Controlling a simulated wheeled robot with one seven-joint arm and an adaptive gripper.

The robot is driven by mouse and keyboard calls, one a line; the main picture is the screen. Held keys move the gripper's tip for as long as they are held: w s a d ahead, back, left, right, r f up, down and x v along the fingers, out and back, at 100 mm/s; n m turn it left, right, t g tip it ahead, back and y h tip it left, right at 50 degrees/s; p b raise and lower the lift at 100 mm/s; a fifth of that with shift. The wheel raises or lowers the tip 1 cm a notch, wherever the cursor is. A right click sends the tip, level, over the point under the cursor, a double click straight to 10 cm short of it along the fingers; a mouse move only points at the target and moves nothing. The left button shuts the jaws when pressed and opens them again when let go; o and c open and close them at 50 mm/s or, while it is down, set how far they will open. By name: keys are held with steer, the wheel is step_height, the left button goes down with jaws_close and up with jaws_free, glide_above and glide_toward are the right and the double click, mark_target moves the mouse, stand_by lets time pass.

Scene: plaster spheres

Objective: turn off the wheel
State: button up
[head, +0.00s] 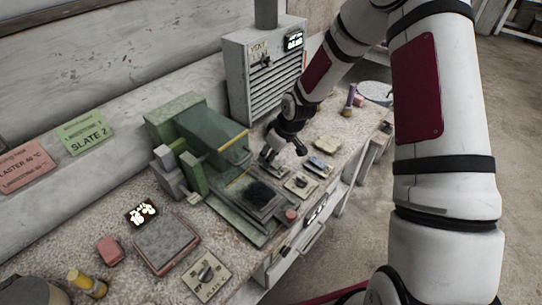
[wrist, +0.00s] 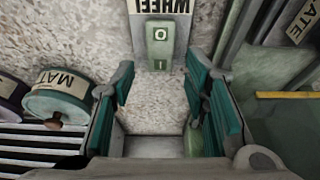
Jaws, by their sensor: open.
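The wheel switch (wrist: 160,45) is a green rocker marked O and I, under a pale WHEEL label (wrist: 160,6) that reads upside down in the wrist view. The O end is farther from my gripper and the I end nearer. I cannot tell which end is pressed in. My gripper (wrist: 163,92) is open and empty, its teal-padded fingers on either side of the line to the switch, apart from it. In the head view my gripper (head: 287,146) hangs low over the bench beside the green machine (head: 214,140); I cannot make out the switch clearly there.
The green machine's yellow bar (wrist: 285,95) lies to the right in the wrist view. A round tin marked MAT (wrist: 58,103) is at left. A louvred grey cabinet (head: 236,80) stands behind my gripper. Small plates, including one with a knob (head: 300,184), lie on the bench nearby.

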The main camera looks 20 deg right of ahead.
steer(key=v, duration=1.1)
steer(key=s+d+r+m+h, duration=0.1)
steer(key=s+r+m+h, duration=0.25)
steer(key=s+r, duration=1.15)
steer(key=s+r+m+t, duration=0.1)
steer(key=s+r, duration=0.3)
steer(key=s, duration=0.3)
steer(key=s+a+r+m+t+y, duration=0.1)
steer(key=s+r+m, duration=0.1)
steer(key=s+r, duration=0.2)
steer(key=s, duration=0.2)
steer(key=shift+s+a+r, duration=0.25)
steer(key=shift+s+r, duration=0.1)
